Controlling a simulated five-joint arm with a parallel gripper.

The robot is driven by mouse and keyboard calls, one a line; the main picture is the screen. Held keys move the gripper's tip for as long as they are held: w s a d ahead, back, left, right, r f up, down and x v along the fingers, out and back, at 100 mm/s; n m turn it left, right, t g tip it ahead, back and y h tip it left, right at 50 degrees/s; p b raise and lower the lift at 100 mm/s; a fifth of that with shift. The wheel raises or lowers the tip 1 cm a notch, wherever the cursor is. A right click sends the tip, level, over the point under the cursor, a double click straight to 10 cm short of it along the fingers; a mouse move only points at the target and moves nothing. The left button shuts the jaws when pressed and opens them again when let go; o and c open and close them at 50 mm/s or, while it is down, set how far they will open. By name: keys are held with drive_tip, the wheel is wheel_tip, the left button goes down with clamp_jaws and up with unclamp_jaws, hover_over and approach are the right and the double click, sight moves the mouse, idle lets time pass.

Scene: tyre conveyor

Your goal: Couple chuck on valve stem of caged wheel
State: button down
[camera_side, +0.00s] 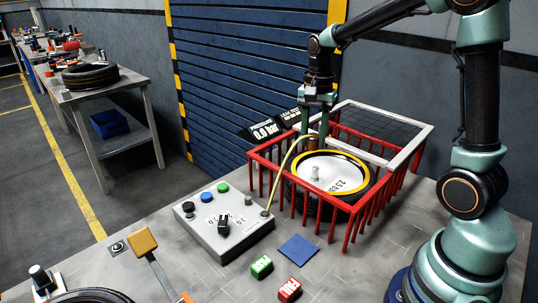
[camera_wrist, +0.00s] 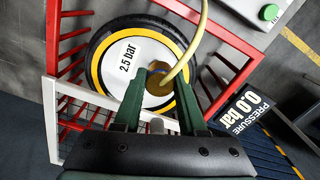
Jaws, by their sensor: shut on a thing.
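The caged wheel is a dark tyre with a yellow ring and white disc (camera_side: 330,172), lying flat inside the red cage (camera_side: 352,222). A short grey post stands at the disc's centre. In the wrist view the disc (camera_wrist: 118,70) carries a "2.5 bar" label. My gripper (camera_side: 318,134) is over the back part of the wheel, pointing down. In the wrist view my gripper (camera_wrist: 160,92) is shut on the brass chuck (camera_wrist: 159,77), whose yellow hose (camera_wrist: 198,45) curves away.
A grey control box (camera_side: 222,226) with buttons and a black knob stands left of the cage; the hose (camera_side: 275,180) runs from it. A display (camera_side: 266,131) reads 0.0 bar. A blue pad (camera_side: 299,250), green block (camera_side: 262,266) and red block (camera_side: 289,290) lie in front.

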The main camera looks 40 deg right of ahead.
sight(316, 167)
drive_tip(key=d, duration=0.2)
drive_tip(key=d+f+m, duration=0.1)
drive_tip(key=shift+w+d, duration=0.35)
drive_tip(key=shift+w, duration=0.05)
drive_tip(key=shift+f, duration=0.1)
drive_tip(key=shift+f, duration=2.8)
drive_tip(key=shift+f, duration=1.85)
drive_tip(key=shift+c, duration=2)
unclamp_jaws()
